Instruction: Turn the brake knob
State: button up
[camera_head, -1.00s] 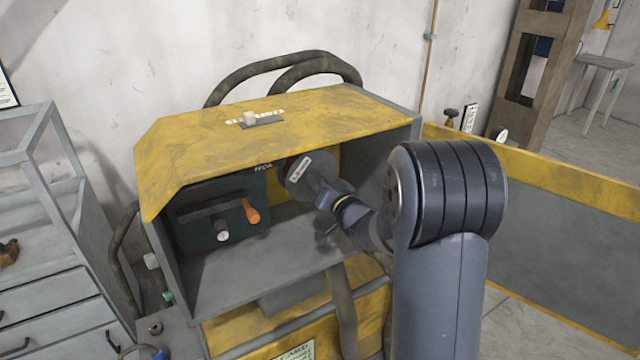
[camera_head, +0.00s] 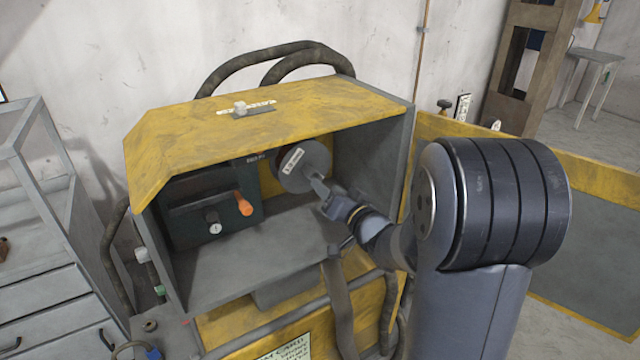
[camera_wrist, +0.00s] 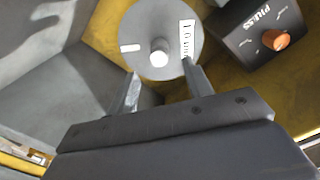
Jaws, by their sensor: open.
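A grey disc (camera_head: 301,166) with a white label is mounted on the yellow back wall inside the open cabinet. In the wrist view the disc (camera_wrist: 158,38) shows a pale round knob (camera_wrist: 159,52) at its middle. A dark control box (camera_head: 200,208) left of it has an orange knob (camera_head: 243,204) and a dark knob with a white dial face (camera_head: 213,224). The wrist view shows an orange knob (camera_wrist: 275,40) on the dark box. I cannot read which is the brake knob. My gripper (camera_wrist: 161,82) is open and empty, its fingers pointing toward the disc, either side of its lower part.
The cabinet's yellow top (camera_head: 270,132) overhangs the disc and control box, and its grey right wall (camera_head: 372,165) stands close to my wrist. The grey cabinet floor (camera_head: 262,250) is clear.

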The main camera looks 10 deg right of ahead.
aim_at(315, 176)
jog(key=shift+v, duration=1.5)
jog(key=shift+w, duration=0.1)
jog(key=p+x, duration=0.1)
jog(key=x, duration=0.9)
jog(key=shift+w+a+p, duration=0.15)
jog(key=shift+w+p, duration=0.15)
